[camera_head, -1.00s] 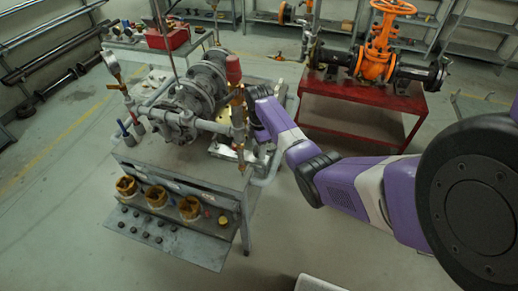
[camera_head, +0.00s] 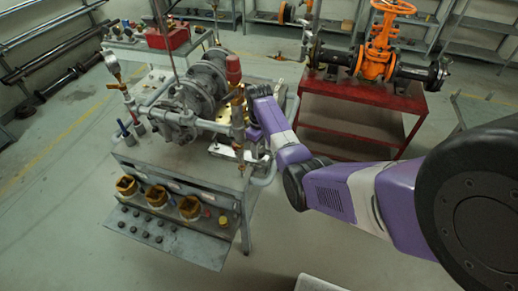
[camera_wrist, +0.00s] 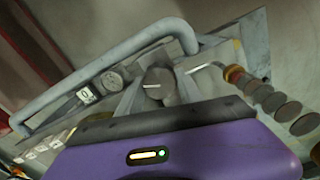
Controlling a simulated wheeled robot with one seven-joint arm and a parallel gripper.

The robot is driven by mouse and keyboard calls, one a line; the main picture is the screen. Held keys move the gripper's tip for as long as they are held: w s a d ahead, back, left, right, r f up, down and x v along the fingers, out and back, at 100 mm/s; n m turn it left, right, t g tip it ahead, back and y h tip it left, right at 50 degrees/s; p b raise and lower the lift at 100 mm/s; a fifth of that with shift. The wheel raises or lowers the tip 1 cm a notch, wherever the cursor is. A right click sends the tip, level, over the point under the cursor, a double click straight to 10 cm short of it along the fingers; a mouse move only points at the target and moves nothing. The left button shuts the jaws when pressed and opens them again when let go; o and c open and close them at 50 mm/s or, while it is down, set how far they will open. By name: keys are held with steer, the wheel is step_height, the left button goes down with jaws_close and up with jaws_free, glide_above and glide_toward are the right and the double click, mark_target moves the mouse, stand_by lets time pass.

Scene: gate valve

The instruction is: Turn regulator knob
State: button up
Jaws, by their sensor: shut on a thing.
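The regulator knob (camera_wrist: 158,85) is a round dark grey knob with a short white mark, in the middle of the wrist view. It sits on a grey metal panel (camera_wrist: 215,70). My gripper (camera_wrist: 158,92) is shut on the knob, with grey fingers on its left and right sides. The purple gripper body fills the bottom of the wrist view. In the head view my purple wrist (camera_head: 268,118) reaches the right side of the grey workbench (camera_head: 185,170); the knob and fingertips are hidden there.
A thick grey pipe handle (camera_wrist: 110,58) arches close above the knob. A smaller round knob (camera_wrist: 111,80) sits to its left; several dark discs (camera_wrist: 270,100) line the right. Piping and a flanged valve (camera_head: 180,115) crowd the bench. A red table (camera_head: 345,110) carries an orange valve (camera_head: 377,60).

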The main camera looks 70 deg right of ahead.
steer(key=m, duration=1.2)
steer(key=shift+d, duration=0.1)
stand_by(0.4)
steer(key=o, duration=1.4)
steer(key=shift+r+b, duration=0.6)
steer(key=shift+r, duration=3.35)
